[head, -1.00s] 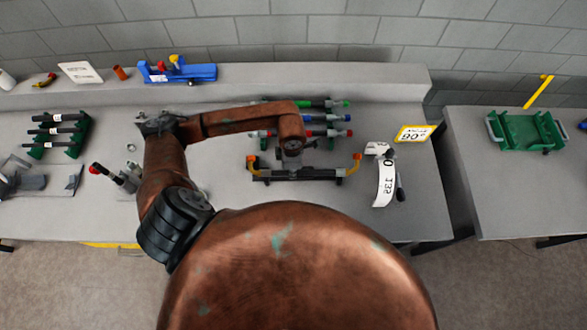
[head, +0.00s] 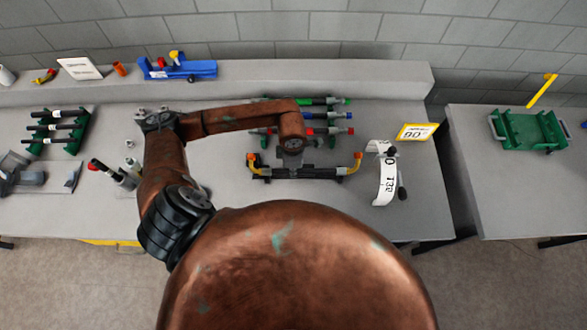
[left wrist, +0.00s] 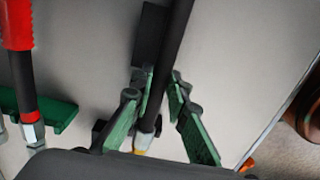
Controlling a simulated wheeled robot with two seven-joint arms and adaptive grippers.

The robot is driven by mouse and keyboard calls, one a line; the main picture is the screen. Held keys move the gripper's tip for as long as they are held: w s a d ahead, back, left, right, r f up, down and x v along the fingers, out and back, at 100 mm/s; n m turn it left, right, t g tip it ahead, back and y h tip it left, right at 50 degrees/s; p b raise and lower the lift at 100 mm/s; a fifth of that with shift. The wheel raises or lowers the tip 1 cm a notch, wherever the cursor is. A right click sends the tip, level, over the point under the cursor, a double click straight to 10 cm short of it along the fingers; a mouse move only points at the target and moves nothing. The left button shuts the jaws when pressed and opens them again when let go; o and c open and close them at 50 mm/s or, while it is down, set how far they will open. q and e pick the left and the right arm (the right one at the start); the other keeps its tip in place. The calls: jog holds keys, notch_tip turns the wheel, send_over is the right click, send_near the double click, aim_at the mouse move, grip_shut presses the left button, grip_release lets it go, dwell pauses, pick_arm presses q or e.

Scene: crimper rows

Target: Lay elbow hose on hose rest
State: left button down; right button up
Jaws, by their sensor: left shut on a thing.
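The elbow hose (head: 325,172) is a dark hose with yellow elbow ends and orange tips. It lies left to right near the middle of the bench in the head view. A black hose rest (head: 341,179) shows just under it; whether they touch I cannot tell. My left gripper (head: 291,166) comes down over the middle of the hose. In the left wrist view its green-padded fingers (left wrist: 165,108) are on both sides of the dark hose (left wrist: 174,48), shut on it. A black block (left wrist: 149,35) is below the hose there. My right gripper is not in view.
A rack with green, blue and red hoses (head: 332,116) stands just behind. A curved white gauge (head: 386,180) and a yellow-framed sign (head: 416,132) are to the right. A green rack (head: 72,140) holds black hoses at left. A green cradle (head: 528,131) is on another table.

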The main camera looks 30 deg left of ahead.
pick_arm(q)
jog(key=shift+f+b, duration=0.1)
jog(key=shift+b, duration=0.2)
dwell(0.4)
jog(key=c, duration=1.8)
grip_release()
notch_tip(320, 180, up, 12)
